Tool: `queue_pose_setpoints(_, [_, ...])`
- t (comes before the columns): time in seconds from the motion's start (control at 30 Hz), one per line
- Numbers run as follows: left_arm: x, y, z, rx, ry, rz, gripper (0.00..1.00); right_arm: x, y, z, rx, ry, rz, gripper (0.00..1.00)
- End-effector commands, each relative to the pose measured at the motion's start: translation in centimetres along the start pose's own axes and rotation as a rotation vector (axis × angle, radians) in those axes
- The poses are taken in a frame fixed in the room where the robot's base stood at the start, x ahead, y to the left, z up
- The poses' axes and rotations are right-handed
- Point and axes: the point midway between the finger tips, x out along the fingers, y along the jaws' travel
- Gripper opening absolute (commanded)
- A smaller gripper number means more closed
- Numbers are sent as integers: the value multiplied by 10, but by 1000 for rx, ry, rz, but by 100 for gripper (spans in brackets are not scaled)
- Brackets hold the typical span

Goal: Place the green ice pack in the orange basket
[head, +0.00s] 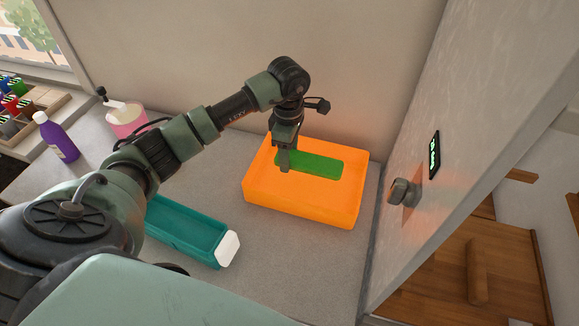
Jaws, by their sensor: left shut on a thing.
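The orange basket (300,205) stands on the grey counter near the wall corner. The green ice pack (318,164) shows as a flat green slab within the basket's outline, toward its back. My left gripper (285,166) points down at the left end of the ice pack and is shut on it. I cannot tell whether the pack touches the basket floor. The fingertips are partly hidden by the gripper's own body. My right gripper is not in view.
A teal bin (185,232) with a white end stands left of the basket. A purple bottle (58,138) and a pink container (126,120) are at the far left. A wall panel with a knob (403,193) borders the counter on the right.

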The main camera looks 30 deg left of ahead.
Motion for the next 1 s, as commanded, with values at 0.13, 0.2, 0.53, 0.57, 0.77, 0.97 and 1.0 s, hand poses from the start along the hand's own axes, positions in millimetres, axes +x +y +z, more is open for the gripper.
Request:
queue_pose_setpoints(0.13, [21,0,0,0,-1,-1,5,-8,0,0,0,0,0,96])
queue_pose_setpoints(0.2, [25,0,1,0,-2,1,5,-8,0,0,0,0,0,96])
queue_pose_setpoints(0.53, [66,0,0,1,-2,1,5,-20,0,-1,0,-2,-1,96])
queue_pose_setpoints(0.57, [68,0,0,1,-1,1,5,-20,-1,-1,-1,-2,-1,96])
queue_pose_setpoints(0.77, [70,1,0,2,-1,3,5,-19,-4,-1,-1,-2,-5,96])
queue_pose_setpoints(0.97, [75,1,0,2,0,3,5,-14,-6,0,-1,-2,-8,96])
queue_pose_setpoints(1.0, [74,1,0,2,0,3,61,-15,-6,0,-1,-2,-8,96])
